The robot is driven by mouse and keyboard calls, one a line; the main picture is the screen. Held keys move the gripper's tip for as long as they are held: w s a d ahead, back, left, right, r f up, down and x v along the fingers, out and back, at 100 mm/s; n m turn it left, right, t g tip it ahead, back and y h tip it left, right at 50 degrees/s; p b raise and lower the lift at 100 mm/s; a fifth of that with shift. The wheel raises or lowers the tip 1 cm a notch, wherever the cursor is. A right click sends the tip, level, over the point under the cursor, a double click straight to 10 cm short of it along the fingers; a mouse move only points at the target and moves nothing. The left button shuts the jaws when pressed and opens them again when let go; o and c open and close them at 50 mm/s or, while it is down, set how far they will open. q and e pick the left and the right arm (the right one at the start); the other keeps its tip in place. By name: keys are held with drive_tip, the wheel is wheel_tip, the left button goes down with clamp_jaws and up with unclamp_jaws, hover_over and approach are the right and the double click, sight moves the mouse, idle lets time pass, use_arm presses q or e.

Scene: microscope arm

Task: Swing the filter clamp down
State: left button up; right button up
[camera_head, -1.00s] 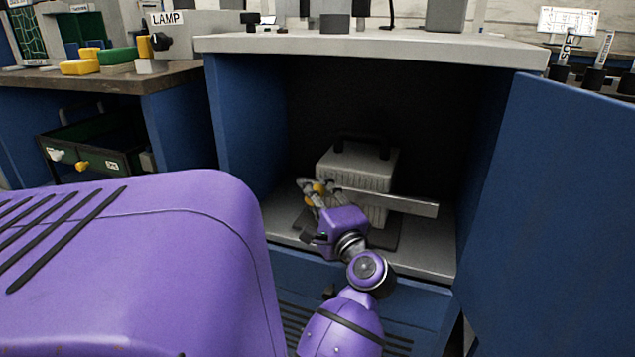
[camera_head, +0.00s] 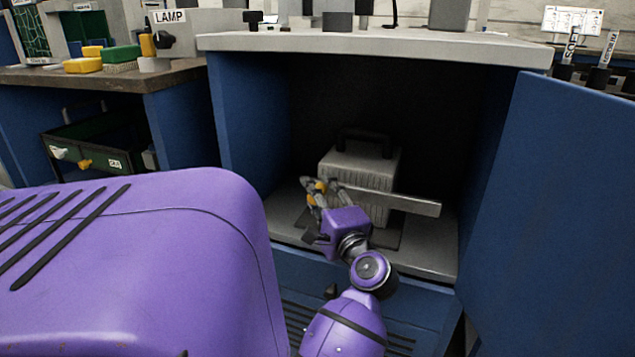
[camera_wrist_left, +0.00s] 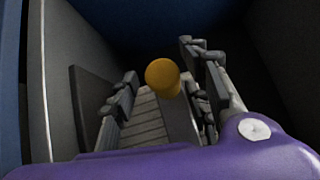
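A grey ribbed filter box (camera_head: 365,170) with a black handle on top stands inside the open blue cabinet. A long flat grey metal bar (camera_head: 405,203), apparently the clamp, runs nearly level across its front. My left gripper (camera_head: 318,190) is at the left end of the bar, in front of the box. In the left wrist view, a yellow knob (camera_wrist_left: 162,77) shows between the spread fingers of the left gripper (camera_wrist_left: 160,92), with a gap on its left and a small one on its right. The clamp's pivot is not clear. My right gripper is not in view.
The cabinet's blue door (camera_head: 560,200) stands open at the right. The cabinet's grey top (camera_head: 400,45) overhangs the opening. Bare cabinet floor shows right of the box.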

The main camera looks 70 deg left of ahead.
use_arm(q)
drive_tip(key=shift+r, duration=0.15)
wheel_tip(320, 180, up, 10)
drive_tip(key=shift+f, duration=0.1)
idle(0.4)
drive_tip(key=d+f+b, duration=0.3)
drive_tip(key=d, duration=0.5)
drive_tip(key=shift+d+b, duration=0.25)
drive_tip(key=shift+b, duration=0.15)
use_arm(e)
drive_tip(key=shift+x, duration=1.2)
use_arm(q)
drive_tip(key=shift+w, duration=0.1)
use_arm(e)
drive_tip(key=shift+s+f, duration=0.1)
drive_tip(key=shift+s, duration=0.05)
